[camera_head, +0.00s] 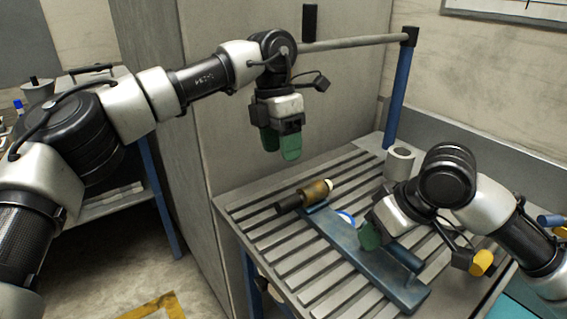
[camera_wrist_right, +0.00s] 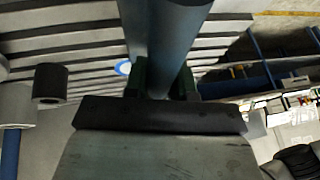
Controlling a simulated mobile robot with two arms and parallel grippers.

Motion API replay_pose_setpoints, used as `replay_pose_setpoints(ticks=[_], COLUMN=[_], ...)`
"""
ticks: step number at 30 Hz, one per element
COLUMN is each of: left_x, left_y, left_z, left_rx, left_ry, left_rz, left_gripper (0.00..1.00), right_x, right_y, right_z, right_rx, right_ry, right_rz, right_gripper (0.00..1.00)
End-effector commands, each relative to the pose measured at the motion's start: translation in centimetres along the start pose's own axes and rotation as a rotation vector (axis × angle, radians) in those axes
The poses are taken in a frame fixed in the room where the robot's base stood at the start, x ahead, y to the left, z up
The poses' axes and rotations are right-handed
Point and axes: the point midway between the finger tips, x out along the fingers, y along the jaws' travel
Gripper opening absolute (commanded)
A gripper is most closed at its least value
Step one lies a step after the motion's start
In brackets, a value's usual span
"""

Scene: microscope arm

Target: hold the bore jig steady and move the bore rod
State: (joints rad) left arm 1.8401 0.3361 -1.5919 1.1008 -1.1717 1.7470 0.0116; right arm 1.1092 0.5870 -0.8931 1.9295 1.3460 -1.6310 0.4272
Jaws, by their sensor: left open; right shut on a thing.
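The bore jig (camera_head: 345,255) is a long blue metal piece lying slantwise across the slatted table. A blue cylinder end (camera_head: 405,256) shows beside its near end. A rod with a brass sleeve, black end and pale tip, seemingly the bore rod (camera_head: 305,196), lies at the jig's far end. My right gripper (camera_head: 371,236) is over the jig's middle, and in the right wrist view its green fingers (camera_wrist_right: 160,80) are shut on a blue-grey rounded part of the jig (camera_wrist_right: 165,35). My left gripper (camera_head: 280,144) is open and empty, hanging above and behind the brass-sleeved rod.
The slatted table (camera_head: 262,222) has bare slats left of the jig. A grey hollow cylinder (camera_head: 399,163) stands at the back right. A blue-and-white ring (camera_head: 346,218) lies beside the jig. A blue post (camera_head: 400,90) with a grey rail rises behind.

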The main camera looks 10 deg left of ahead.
Motion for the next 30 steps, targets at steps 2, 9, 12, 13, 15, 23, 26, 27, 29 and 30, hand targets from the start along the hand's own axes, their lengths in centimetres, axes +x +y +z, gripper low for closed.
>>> replay_pose_setpoints(ticks=[2, 9, 12, 13, 15, 23, 26, 27, 29, 30], left_x=[-0.32, -0.4, -0.39, -0.38, -0.38, -0.36, -0.35, -0.36, -0.36, -0.36], left_y=[-0.03, -0.02, -0.01, -0.01, -0.01, 0.0, 0.01, 0.01, 0.01, 0.01], left_z=[0.01, 0.0, 0.0, 0.0, 0.0, -0.01, -0.01, -0.01, -0.01, -0.01], left_rx=[0.001, 0.001, 0.001, 0.001, 0.001, 0.0, 0.0, 0.0, 0.0, 0.0], left_ry=[0.0, 0.0, 0.0, 0.0, 0.0, 0.0, 0.0, 0.0, 0.0, 0.0], left_rz=[0.0, 0.0, 0.0, 0.0, 0.0, 0.0, 0.0, 0.0, 0.0, 0.0], left_gripper=[0.57, 0.57, 0.57, 0.57, 0.57, 0.57, 0.57, 0.57, 0.57, 0.57], right_x=[-0.13, -0.13, -0.13, -0.14, -0.12, -0.05, -0.07, -0.18, -0.56, -0.97], right_y=[0.01, 0.01, 0.01, 0.01, 0.0, 0.0, 0.0, 0.0, 0.02, 0.03], right_z=[-0.08, -0.09, -0.09, -0.09, -0.08, -0.03, -0.02, -0.03, -0.04, -0.05], right_rx=[0.0, 0.0, 0.0, 0.0, 0.0, 0.0, 0.0, 0.0, 0.0, 0.0], right_ry=[0.004, 0.004, 0.004, 0.004, 0.004, 0.001, 0.001, 0.001, 0.002, 0.002], right_rz=[0.001, 0.001, 0.001, 0.001, 0.001, 0.0, 0.0, 0.001, 0.001, 0.001], right_gripper=[0.0, 0.0, 0.0, 0.28, 0.39, 0.55, 0.55, 0.55, 0.55, 0.55])
